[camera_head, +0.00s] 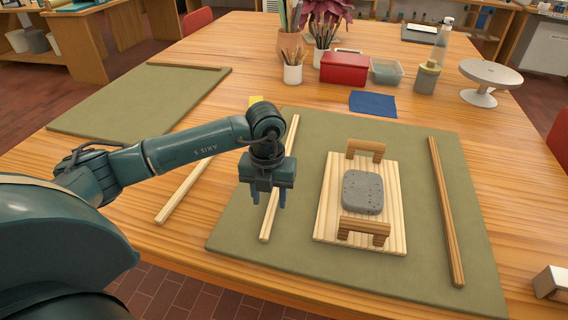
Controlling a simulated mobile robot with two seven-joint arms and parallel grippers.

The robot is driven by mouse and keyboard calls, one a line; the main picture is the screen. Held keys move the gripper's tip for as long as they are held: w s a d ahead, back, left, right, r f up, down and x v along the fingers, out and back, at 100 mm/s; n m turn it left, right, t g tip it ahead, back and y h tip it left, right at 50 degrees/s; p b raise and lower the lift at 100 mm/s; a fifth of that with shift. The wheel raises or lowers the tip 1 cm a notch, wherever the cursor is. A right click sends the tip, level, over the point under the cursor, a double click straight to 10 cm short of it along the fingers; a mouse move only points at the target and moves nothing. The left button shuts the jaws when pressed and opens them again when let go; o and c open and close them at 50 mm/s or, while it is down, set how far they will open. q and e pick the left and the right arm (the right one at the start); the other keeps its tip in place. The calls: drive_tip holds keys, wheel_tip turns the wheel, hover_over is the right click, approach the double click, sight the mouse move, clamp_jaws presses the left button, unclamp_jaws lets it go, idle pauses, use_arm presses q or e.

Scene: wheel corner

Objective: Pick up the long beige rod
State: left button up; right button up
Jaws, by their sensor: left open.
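A long beige rod (269,223) lies on the left part of the green mat (235,235), running from front to back. My left gripper (268,198) points down over its middle with two fingers apart, nothing visible between them. The gripper hides part of the rod, and I cannot tell how high the fingertips are above it. A second pale rod (181,194) lies slanted on the bare table left of the mat, partly behind my left arm. A darker brown rod (447,210) lies along the mat's right side. My right gripper is not in view.
A wooden board (325,215) with a grey stone block (362,192) and two small wooden stands sits right of the beige rod. Pots, a red box (344,67), a bottle and a white turntable (490,74) stand at the back. Another green mat (140,105) lies back left.

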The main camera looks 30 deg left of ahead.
sight(271, 210)
use_arm(q)
wheel_tip(271, 210, down, 3)
drive_tip(key=shift+d+f, duration=0.1)
drive_tip(key=shift+f, duration=0.05)
drive_tip(key=shift+c, duration=0.2)
clamp_jaws()
